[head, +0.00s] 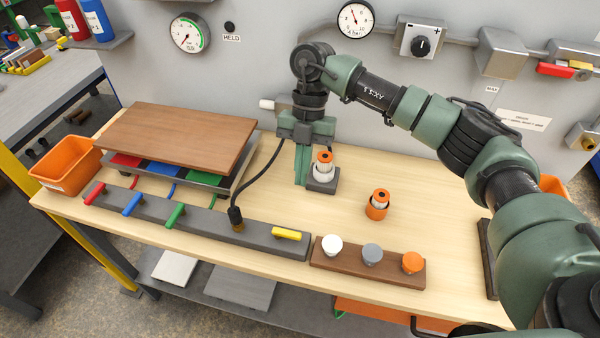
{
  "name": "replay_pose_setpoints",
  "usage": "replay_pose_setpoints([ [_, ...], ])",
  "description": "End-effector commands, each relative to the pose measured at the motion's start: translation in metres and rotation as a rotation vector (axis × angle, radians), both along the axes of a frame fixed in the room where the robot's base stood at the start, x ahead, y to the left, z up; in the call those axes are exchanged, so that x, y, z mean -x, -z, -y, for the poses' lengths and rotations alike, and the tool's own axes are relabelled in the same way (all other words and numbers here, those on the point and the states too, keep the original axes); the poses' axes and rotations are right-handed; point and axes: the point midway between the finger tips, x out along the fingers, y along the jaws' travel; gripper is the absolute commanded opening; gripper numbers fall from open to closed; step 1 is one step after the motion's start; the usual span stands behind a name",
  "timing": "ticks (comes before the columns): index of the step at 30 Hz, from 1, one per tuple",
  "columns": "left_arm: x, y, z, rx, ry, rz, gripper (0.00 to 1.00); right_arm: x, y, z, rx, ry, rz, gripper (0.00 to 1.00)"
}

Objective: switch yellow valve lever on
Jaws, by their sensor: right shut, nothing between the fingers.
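The yellow valve lever (287,234) is on the right end of a long dark grey valve bar (200,216). It lies along the bar, while the red lever (94,193), blue lever (132,204) and green lever (175,215) on the same bar point across it. My right gripper (303,180) points down behind the bar, up and slightly right of the yellow lever in the picture and apart from it. Its green fingers are shut and empty, just left of a white and orange cylinder (323,170) on a dark base. My left gripper is not in view.
A black hose enters the bar left of the yellow lever. A brown block (385,270) with white, grey and orange knobs stands right of the bar. An orange cylinder (377,208) stands behind it. A brown board (180,136) and orange bin (66,166) are at left.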

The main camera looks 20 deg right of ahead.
Motion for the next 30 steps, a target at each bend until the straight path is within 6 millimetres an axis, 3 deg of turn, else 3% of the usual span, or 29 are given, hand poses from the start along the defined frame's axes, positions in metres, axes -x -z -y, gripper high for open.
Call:
replay_pose_setpoints([
  [10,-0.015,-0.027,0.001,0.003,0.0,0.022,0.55,0.025,0.066,-0.016,0.001,-0.001,-0.004,0.0],
  [18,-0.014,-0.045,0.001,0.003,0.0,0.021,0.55,0.052,0.064,-0.035,0.0,-0.002,0.0,0.0],
  [30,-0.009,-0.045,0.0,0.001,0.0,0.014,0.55,0.055,0.066,-0.037,0.001,0.0,0.001,0.0],
])
